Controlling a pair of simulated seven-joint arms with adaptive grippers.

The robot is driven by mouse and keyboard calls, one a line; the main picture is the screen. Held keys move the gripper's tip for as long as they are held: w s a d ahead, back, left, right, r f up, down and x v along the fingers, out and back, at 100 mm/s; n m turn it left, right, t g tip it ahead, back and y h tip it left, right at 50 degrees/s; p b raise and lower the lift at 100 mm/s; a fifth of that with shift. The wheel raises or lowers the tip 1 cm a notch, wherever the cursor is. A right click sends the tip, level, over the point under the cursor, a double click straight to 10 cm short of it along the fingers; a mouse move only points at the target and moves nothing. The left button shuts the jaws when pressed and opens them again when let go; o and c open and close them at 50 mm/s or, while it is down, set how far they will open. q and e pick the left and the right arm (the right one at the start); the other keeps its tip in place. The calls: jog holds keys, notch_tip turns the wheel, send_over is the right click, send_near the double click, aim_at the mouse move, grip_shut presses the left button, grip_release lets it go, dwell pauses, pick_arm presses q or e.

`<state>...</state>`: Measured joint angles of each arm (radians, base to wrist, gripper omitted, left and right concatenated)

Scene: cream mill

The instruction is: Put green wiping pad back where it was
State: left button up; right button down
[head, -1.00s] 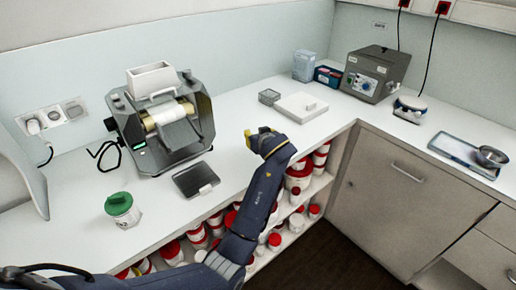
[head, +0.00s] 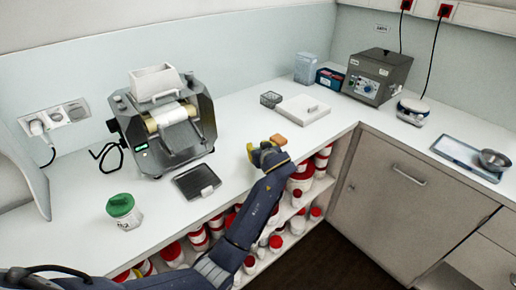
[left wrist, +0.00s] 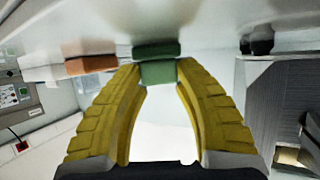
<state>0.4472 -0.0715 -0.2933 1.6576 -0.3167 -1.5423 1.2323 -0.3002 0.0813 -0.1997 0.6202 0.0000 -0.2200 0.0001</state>
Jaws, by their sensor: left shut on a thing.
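My left gripper (head: 263,148) is low over the front part of the white counter, right of the mill. Its yellow fingers show in the left wrist view (left wrist: 158,80), shut on the green wiping pad (left wrist: 158,73). The pad sits between the fingertips, and a second, darker green shape shows just above it in that view. I cannot tell if that is a reflection or another pad. I cannot make out the green pad in the head view. An orange block (left wrist: 76,65) shows left of the fingers in the wrist view. My right gripper is out of view.
The mill (head: 163,125) stands left on the counter (head: 235,125), with a dark flat tray (head: 196,181) in front. A white board (head: 302,109) and small dark basket (head: 270,99) lie behind my gripper. Red-lidded jars fill the shelves below.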

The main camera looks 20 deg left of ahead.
pick_arm(q)
jog(key=o, duration=0.9)
jog(key=shift+r, duration=0.15)
jog(key=shift+v, duration=2.75)
jog(key=shift+d, duration=0.1)
